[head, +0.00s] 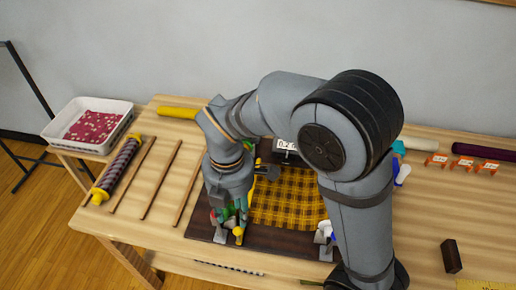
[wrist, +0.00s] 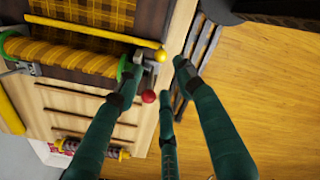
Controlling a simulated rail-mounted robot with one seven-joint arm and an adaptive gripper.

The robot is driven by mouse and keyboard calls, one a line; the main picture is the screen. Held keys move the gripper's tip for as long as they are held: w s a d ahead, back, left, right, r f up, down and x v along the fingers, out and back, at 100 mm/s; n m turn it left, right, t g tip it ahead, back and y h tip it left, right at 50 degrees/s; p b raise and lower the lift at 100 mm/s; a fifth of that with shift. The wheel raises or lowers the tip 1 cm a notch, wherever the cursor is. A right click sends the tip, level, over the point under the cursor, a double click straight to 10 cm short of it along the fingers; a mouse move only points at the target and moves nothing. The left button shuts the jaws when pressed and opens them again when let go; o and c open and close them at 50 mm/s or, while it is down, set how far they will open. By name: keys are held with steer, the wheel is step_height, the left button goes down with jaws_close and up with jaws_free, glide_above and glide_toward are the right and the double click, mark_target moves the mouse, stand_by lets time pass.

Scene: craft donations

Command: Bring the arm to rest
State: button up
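My arm bends over the table, and my gripper (head: 236,222) points down at the left part of a dark board (head: 275,240) with yellow plaid cloth (head: 285,203). In the wrist view my gripper (wrist: 157,72) has its dark green fingers spread, with no held object visible between them. A plaid roll with green ends (wrist: 70,55) and a yellow rod (wrist: 95,33) lie close by the left finger. A small red ball (wrist: 148,96) shows between the fingers; I cannot tell its distance. My arm hides part of the board in the head view.
Wooden sticks (head: 161,180) and a patterned roll with yellow ends (head: 118,170) lie at left, beside a white tray (head: 62,130) of red cloth. Orange tags (head: 462,164), a dark purple roll (head: 485,152) and a dark block (head: 451,256) are at right. Bare table surrounds the block.

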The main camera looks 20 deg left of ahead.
mark_target(241, 230)
steer(key=shift+f, duration=0.1)
step_height(241, 230, down, 12)
steer(key=shift+d+r, duration=0.1)
steer(key=shift+d, duration=0.1)
steer(key=shift+w+d, duration=0.2)
steer(key=shift+d, duration=0.4)
